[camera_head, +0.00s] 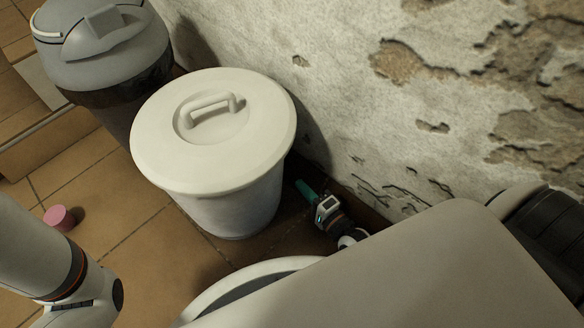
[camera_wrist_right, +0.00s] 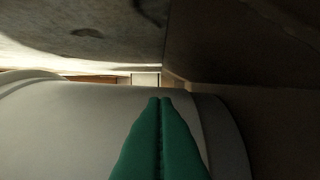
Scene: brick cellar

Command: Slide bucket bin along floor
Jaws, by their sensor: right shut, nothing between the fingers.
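The white bucket bin (camera_head: 236,205) stands upright on the tiled floor close to the wall, with its round handled lid on. My right gripper (camera_head: 307,189), with green fingers, is low at the bin's right side, between the bin and the wall. In the right wrist view the shut green fingers (camera_wrist_right: 161,104) point along the pale bin side (camera_wrist_right: 75,130), with nothing between them. I cannot tell whether they touch the bin. My left arm shows at the lower left of the head view, but its gripper is out of view.
A grey lidded container (camera_head: 105,50) stands behind the bin at the upper left. A rough plastered wall (camera_head: 350,80) runs along the right. A small pink cylinder (camera_head: 59,218) lies on the floor at the left.

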